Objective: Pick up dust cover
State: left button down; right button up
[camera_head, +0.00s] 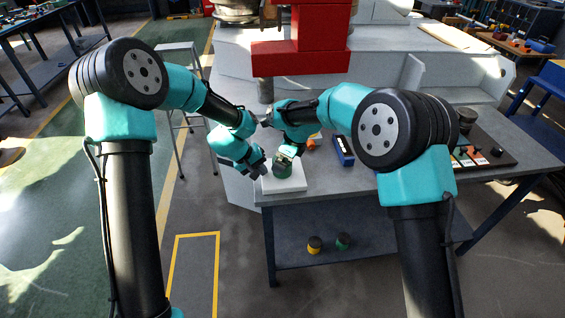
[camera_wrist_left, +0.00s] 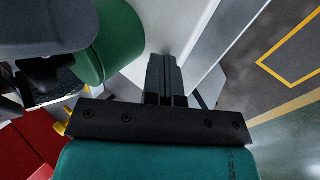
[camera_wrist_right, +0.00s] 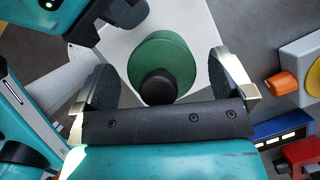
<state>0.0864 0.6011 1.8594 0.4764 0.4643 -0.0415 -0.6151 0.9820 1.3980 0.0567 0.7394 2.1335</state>
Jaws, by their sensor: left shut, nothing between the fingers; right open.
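A green round piece with a black knob, which looks like the dust cover (camera_head: 282,168), sits on a white block (camera_head: 297,184) at the table's front left corner. In the right wrist view the green cover (camera_wrist_right: 150,50) lies between the spread fingers of my right gripper (camera_wrist_right: 163,75), knob toward the palm. My right gripper (camera_head: 285,153) is open, just above the cover; I cannot tell whether it touches. My left gripper (camera_head: 258,172) is shut and empty beside the white block. In the left wrist view its closed fingers (camera_wrist_left: 166,78) are close to the green cover (camera_wrist_left: 122,40).
A blue box (camera_head: 343,151) and an orange part (camera_head: 313,142) are right of the block. A red machine part (camera_head: 300,58) stands behind. A dark board with small parts (camera_head: 490,158) is at the right.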

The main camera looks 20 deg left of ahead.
jog(key=c, duration=1)
jog(key=shift+r, duration=0.1)
notch_tip(320, 180, up, 10)
jog(key=shift+f, duration=0.1)
dwell(0.6)
